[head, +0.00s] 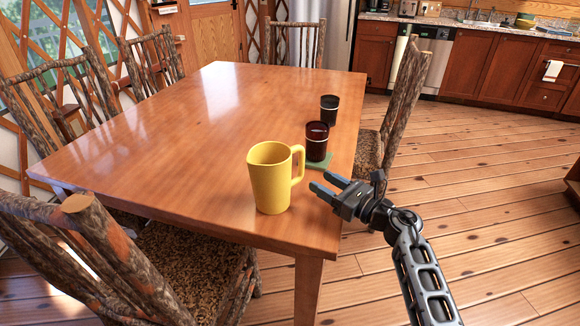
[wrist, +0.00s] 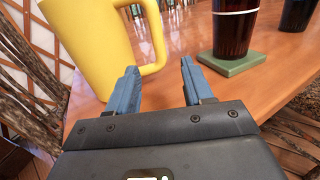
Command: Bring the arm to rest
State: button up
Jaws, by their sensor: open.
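My gripper (head: 328,189) is open and empty at the right edge of the wooden table, and its two blue-grey fingers also show in the wrist view (wrist: 157,88). A yellow pitcher (head: 270,182) stands upright on the table just left of the fingertips, with its handle on the right side. In the wrist view the pitcher (wrist: 85,35) is ahead and to the left, its handle beyond the left finger. I see no contact between fingers and handle, but cannot tell the exact gap. My arm reaches in from the lower right.
The wooden table (head: 170,125) is mostly bare on its left. A dark red cup (head: 317,143) stands on a green coaster (head: 322,160), with a dark cup (head: 329,108) behind it. Rustic chairs surround the table, one (head: 400,100) at its right. Wooden floor (head: 480,200) lies open at right.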

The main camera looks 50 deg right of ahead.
jog(key=s+a+m, duration=0.1)
jog(key=a+m, duration=0.1)
jog(key=a, duration=0.2)
jog(key=s+a+m, duration=0.1)
jog(key=a+m, duration=0.1)
jog(key=a, duration=0.1)
jog(key=s+a+m+t, duration=0.1)
jog(key=s+a+m, duration=0.1)
jog(key=a, duration=0.2)
jog(key=shift+a+r+y, duration=0.15)
jog(key=shift+a+y, duration=0.2)
jog(key=shift+y, duration=0.05)
jog(key=s+a+r+m+g, duration=0.2)
jog(key=s+a+r+m, duration=0.1)
jog(key=s+a+m, duration=0.7)
jog(key=s+a+r+m+g+y, duration=0.1)
jog(key=s+a+r+m+g, duration=0.1)
jog(key=s+a+m, duration=0.8)
jog(key=s+r+m, duration=0.1)
jog(key=s+m, duration=0.2)
jog(key=m, duration=0.5)
jog(key=shift+s+r+m, duration=0.3)
jog(key=shift+r, duration=0.1)
